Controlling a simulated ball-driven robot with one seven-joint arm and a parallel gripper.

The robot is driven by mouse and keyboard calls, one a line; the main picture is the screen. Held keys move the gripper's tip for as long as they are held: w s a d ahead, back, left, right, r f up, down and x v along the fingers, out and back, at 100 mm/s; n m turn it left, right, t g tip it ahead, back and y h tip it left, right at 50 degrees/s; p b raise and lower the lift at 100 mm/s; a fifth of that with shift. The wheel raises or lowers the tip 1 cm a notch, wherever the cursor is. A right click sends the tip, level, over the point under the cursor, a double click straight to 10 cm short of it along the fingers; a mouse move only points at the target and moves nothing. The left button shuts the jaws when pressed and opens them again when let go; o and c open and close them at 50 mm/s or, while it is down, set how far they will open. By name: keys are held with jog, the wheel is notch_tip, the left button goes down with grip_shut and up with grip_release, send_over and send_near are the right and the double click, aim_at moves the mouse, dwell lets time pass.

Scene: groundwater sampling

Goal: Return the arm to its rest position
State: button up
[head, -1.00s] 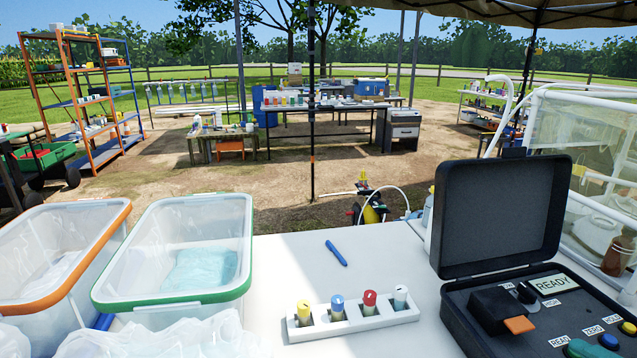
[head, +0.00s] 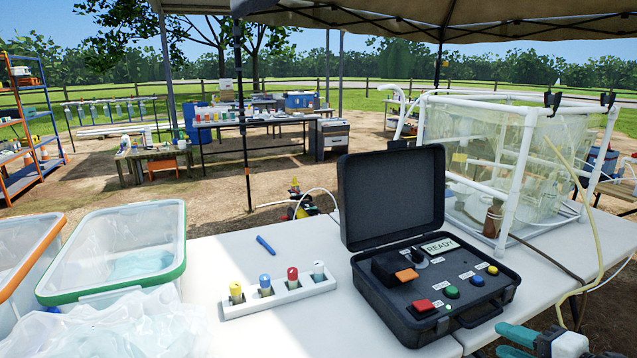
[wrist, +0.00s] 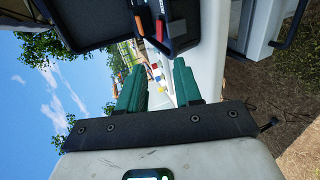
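My gripper (head: 506,342) shows at the lower right edge of the head view, beside the white table's front right corner. Its two teal fingers also show in the wrist view (wrist: 154,76), parted with nothing between them. The gripper is open and empty. Most of my arm is outside the head view. The open black meter case (head: 432,290) stands on the table to the left of the gripper and apart from it. Its display reads READY.
A white rack (head: 279,301) with several coloured-cap vials stands left of the case. A blue pen (head: 266,245) lies behind it. A green-rimmed bin (head: 182,235) and clear plastic bags fill the left. A white-framed clear enclosure (head: 522,165) and yellowish tube (head: 597,225) are at right.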

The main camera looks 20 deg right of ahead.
jog(key=s+a+f+m+g+y+p, duration=0.2)
jog(key=s+a+f+m+g+p, duration=0.2)
jog(key=a+f+m+g, duration=0.5)
jog(key=s+a+f+m+g+h+p, duration=0.1)
jog(key=s+a+f+m+p, duration=0.1)
jog(key=s, duration=0.5)
jog(key=s+a+f+m+g+h+p, duration=0.1)
jog(key=s+a+f+m+g+p, duration=0.1)
jog(key=s+a+f+m, duration=0.2)
jog(key=s+a+m, duration=0.3)
jog(key=shift+a+f+m+g+h, duration=0.15)
jog(key=shift+a+m+g+h, duration=0.05)
jog(key=shift+m+g+h, duration=0.1)
jog(key=shift+o, duration=0.2)
dwell(0.5)
